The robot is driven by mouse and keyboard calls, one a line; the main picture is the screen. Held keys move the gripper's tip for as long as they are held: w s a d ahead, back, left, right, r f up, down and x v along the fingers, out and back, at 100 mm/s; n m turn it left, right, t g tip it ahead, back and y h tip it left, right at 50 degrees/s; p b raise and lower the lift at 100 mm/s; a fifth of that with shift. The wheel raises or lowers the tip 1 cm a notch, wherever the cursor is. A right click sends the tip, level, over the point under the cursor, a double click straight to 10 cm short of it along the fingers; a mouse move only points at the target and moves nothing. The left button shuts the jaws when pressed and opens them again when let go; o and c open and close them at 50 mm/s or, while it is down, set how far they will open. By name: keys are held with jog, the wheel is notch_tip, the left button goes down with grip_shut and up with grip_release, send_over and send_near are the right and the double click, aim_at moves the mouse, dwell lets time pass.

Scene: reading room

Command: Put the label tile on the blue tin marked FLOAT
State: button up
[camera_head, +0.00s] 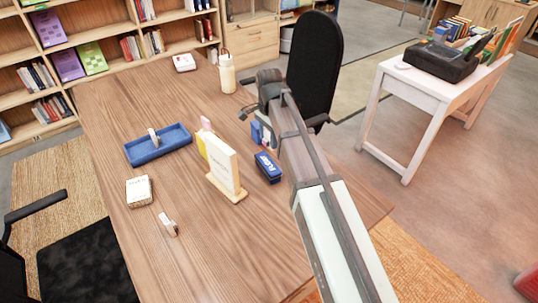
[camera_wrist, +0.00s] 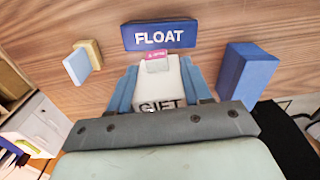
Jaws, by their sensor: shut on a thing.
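The blue tin marked FLOAT (camera_wrist: 190,36) lies at the top middle of the wrist view, its white lettering upright. It also shows on the desk in the head view (camera_head: 268,168). White surface with GIFT lettering (camera_wrist: 162,106) shows between the fingers, partly hidden by the gripper body. In the head view my arm hides most of the gripper.
A blue box (camera_wrist: 250,75) is right of the tin in the wrist view. In the head view, a pale upright sign (camera_head: 224,169) stands left of the tin. A blue tray (camera_head: 170,150), white box (camera_head: 139,190), small tile (camera_head: 168,225) and bottle (camera_head: 227,75) are on the desk.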

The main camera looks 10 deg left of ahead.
jog(key=shift+f, duration=3.65)
jog(key=shift+f, duration=0.15)
jog(key=o, duration=1.1)
jog(key=shift+c, duration=0.2)
notch_tip(320, 180, up, 12)
jog(key=shift+r, duration=0.2)
